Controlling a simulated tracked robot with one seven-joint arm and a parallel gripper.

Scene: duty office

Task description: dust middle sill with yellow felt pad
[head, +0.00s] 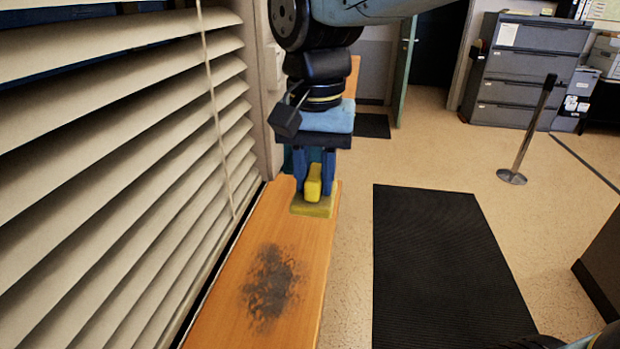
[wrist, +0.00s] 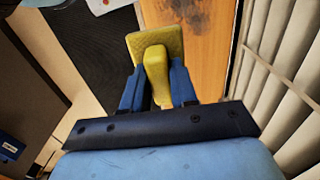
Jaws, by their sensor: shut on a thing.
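The yellow felt pad (head: 314,207) has a flat square base and a raised yellow grip block. My gripper (head: 314,187) is shut on that block, one blue finger on each side. The pad is at the far end of the orange wooden sill (head: 222,300), over its surface; I cannot tell whether it touches. A dark grey dust patch (head: 270,284) lies on the sill nearer the camera, apart from the pad. In the wrist view the pad (wrist: 156,62) sits between my fingers (wrist: 157,88), with the dust patch (wrist: 195,12) beyond it.
White slatted blinds (head: 120,150) run along the sill's left side. A black floor mat (head: 450,265) lies to the right. A stanchion post (head: 530,130) and grey filing cabinets (head: 525,70) stand farther back. The sill between pad and dust is clear.

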